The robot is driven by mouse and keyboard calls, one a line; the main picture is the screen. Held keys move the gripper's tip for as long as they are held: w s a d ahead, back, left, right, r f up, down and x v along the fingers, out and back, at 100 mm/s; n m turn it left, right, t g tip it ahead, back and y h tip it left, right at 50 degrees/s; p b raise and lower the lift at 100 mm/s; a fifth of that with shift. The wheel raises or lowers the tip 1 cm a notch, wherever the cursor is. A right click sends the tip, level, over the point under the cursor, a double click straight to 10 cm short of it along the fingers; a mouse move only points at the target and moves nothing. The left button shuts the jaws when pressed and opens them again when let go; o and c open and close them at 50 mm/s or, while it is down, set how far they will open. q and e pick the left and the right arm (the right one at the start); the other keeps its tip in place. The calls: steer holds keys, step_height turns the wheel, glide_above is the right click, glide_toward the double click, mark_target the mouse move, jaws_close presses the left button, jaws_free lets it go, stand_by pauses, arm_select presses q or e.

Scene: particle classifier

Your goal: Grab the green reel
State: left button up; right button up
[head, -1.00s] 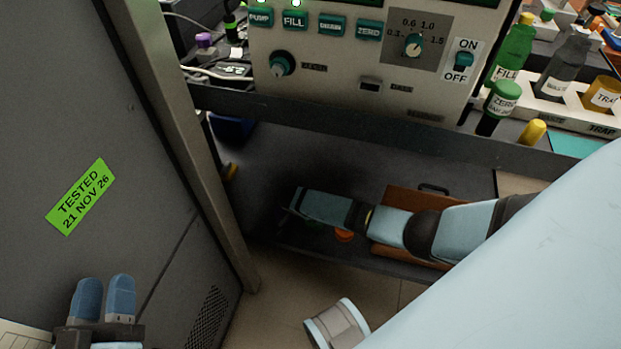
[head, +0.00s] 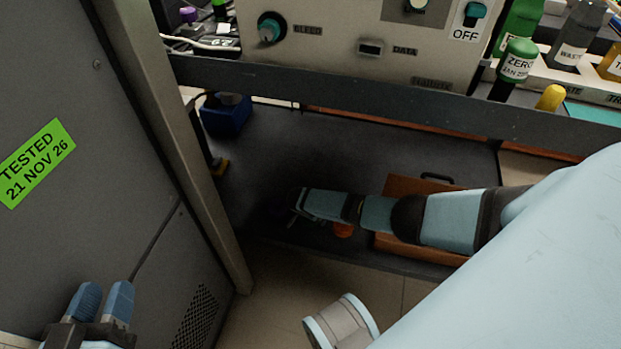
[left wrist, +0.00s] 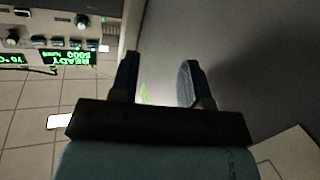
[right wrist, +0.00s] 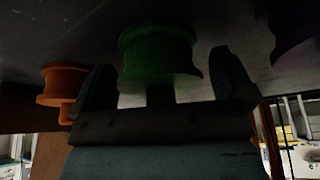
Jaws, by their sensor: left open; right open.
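The green reel (right wrist: 158,55) shows in the right wrist view between the two fingers of my right gripper (right wrist: 165,62). The gripper is open around it, with gaps at both fingers, so it is not clamped. In the head view my right arm reaches left into the dark lower shelf (head: 270,150), and the green reel cannot be made out there. My left gripper (head: 103,290) is open and empty at the lower left, in front of the grey cabinet (head: 60,90).
An orange reel (right wrist: 65,85) is beside the green one; it also shows under my right arm in the head view (head: 343,230). A dark purple thing (right wrist: 297,35) is on the other side. A brown box (head: 410,188) lies behind my arm. The shelf beam (head: 350,103) runs above.

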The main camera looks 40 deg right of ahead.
steer(key=shift+c, duration=0.5)
steer(key=c, duration=0.9)
